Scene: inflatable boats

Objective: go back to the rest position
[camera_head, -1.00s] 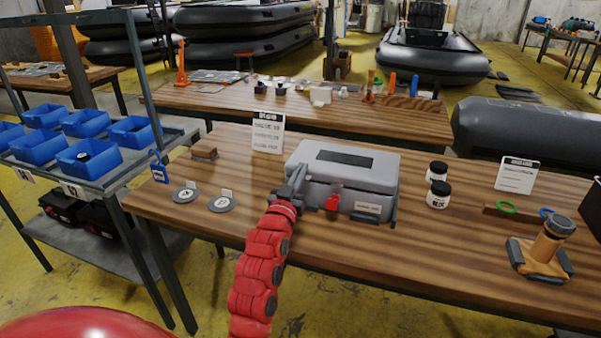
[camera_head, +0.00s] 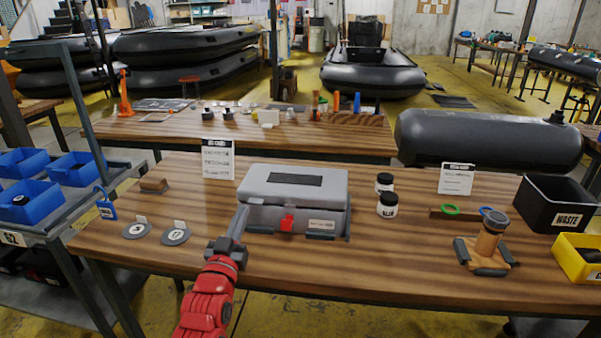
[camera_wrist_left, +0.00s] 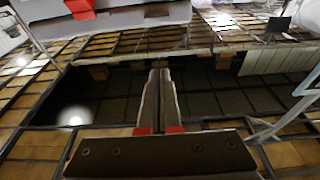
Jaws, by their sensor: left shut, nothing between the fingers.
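My left gripper (camera_head: 243,211) is at the front left corner of a grey case (camera_head: 262,179) on the wooden table. Its fingers are together with nothing between them; they also show shut in the left wrist view (camera_wrist_left: 160,75). In the head view the fingers overlap the case's left edge; I cannot tell whether they touch it. The case has its lid down and a red latch (camera_head: 287,222) on its front. The case's underside edge and red latch (camera_wrist_left: 80,8) show at the top of the left wrist view. My right gripper is not in view.
Two round discs (camera_head: 176,236) lie left of the gripper, with a standing card (camera_head: 218,158) behind. A rack with blue bins (camera_head: 30,201) stands left.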

